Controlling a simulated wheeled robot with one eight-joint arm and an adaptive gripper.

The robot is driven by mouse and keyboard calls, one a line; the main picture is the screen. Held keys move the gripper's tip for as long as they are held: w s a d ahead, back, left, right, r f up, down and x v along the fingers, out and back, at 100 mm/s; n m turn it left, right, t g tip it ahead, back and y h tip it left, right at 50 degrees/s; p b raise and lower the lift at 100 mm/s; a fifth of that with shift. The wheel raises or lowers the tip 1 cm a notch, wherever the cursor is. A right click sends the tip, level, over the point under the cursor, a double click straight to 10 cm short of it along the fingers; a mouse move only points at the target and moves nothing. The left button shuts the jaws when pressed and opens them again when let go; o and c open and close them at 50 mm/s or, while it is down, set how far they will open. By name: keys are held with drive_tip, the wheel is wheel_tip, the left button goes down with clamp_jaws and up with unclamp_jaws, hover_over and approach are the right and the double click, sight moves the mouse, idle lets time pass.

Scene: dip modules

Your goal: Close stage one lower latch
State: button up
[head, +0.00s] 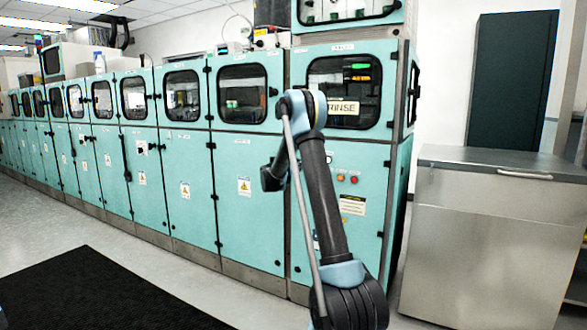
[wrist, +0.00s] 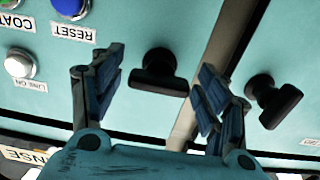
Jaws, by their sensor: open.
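In the wrist view a black T-shaped latch (wrist: 159,76) sits on a teal panel, between the fingers of my gripper (wrist: 162,68) as seen in the picture. My gripper is open, with blue-padded fingers on either side of this latch; no contact shows, and the depth between them is hard to judge. A second black latch (wrist: 272,99) sits to the right, across a metal-coloured strip, outside the right finger. No marking shows which is the stage one lower latch. In the head view my arm stands before the teal cabinets (head: 180,190), and my fingers cannot be made out.
A blue button (wrist: 70,6) labelled RESET and a white LINE ON button (wrist: 18,63) are left of my gripper; their labels appear upside down. A steel cabinet (head: 480,250) stands right in the head view. A black mat (head: 95,295) lies on the open floor left.

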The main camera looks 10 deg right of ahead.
drive_tip(key=c, duration=1.1)
drive_tip(key=shift+o, duration=0.2)
drive_tip(key=shift+n, duration=0.4)
drive_tip(key=n, duration=0.3)
drive_tip(key=shift+a+n, duration=0.1)
drive_tip(key=shift+n, duration=0.3)
drive_tip(key=n, duration=0.4)
drive_tip(key=shift+w+a, duration=0.1)
drive_tip(key=n, duration=0.5)
drive_tip(key=shift+a+f+n, duration=0.1)
drive_tip(key=shift+n, duration=2)
drive_tip(key=shift+f, duration=0.1)
